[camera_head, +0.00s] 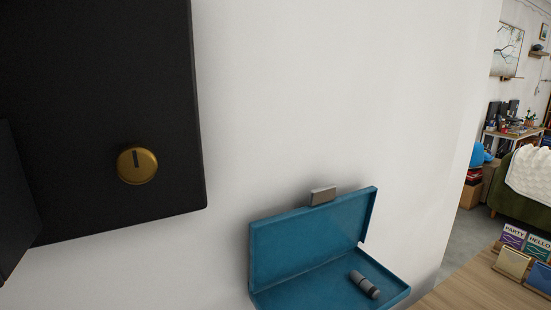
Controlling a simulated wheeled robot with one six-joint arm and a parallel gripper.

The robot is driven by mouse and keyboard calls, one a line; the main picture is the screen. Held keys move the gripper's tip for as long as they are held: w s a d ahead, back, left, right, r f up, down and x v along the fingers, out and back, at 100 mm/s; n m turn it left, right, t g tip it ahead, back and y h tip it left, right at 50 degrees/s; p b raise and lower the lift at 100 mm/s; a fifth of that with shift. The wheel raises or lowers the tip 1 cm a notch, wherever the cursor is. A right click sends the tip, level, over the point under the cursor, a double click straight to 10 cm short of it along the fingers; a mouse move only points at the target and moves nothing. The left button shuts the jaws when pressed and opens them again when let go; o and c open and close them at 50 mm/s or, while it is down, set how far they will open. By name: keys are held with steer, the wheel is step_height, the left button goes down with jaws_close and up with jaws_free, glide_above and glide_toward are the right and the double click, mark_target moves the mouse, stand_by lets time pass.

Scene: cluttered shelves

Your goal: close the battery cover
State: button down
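A teal case stands open at the bottom, right of the middle, against the white wall. Its cover (300,240) is raised nearly upright at the back, with a small grey tab (323,195) at its top edge. The shallow teal base (330,292) extends toward me and is cut off by the bottom of the picture. A small grey and dark cylinder, which looks like a battery (364,284), lies in the base near its right side. My gripper is not in view.
A black box or panel (110,80) with a brass slotted knob (137,165) fills the upper left. A wooden surface (465,290) at the lower right holds small cards (513,237) and stands. A green sofa (520,205) and cluttered desk (515,132) are farther back.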

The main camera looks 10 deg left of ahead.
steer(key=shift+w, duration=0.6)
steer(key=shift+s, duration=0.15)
